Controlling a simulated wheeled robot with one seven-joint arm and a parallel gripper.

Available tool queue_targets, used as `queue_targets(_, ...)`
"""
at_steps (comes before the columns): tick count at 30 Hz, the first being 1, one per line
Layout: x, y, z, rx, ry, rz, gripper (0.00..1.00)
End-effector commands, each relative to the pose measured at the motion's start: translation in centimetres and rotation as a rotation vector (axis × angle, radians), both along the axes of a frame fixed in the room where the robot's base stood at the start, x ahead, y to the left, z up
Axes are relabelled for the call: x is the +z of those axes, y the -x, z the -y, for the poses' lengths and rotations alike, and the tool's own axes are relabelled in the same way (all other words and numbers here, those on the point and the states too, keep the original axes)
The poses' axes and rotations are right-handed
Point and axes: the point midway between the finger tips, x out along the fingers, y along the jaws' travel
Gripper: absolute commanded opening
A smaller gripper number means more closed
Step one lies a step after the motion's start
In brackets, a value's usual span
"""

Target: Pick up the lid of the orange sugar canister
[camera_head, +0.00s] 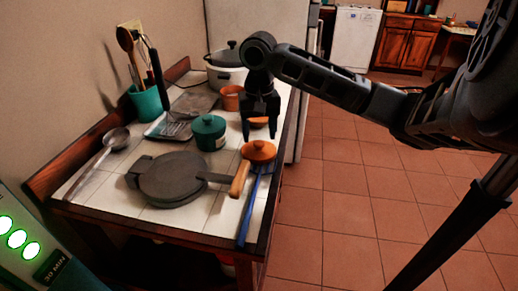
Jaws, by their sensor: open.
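An orange lid-like piece with a small round knob (258,150) is near the right edge of the tiled table. I take it for the sugar canister's lid; its lower part is not clear. My gripper (259,134) points down, open, with its fingertips just behind and above the knob in the picture. I cannot tell whether they touch anything. Another small orange piece (259,122) shows between the fingers, partly hidden by them. An orange container (231,98) stands farther back, left of my gripper and partly hidden.
A green lidded canister (210,133) stands left of the fingers. A dark round pan (172,178), a wooden handle (239,181) and a blue utensil (249,212) lie in front. A large pot (226,72) is behind. Open floor (340,215) lies to the right.

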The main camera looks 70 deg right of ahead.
Motion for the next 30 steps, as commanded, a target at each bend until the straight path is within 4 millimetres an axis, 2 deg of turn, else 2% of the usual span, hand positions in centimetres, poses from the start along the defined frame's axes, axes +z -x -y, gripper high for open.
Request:
queue_targets(6,-2.3,0.0,-0.1,0.000,0.000,-0.001,0.63)
queue_targets(14,-2.5,0.0,-0.1,0.001,0.000,0.000,0.63)
queue_targets(30,-2.5,0.0,-0.1,0.001,0.000,0.001,0.11)
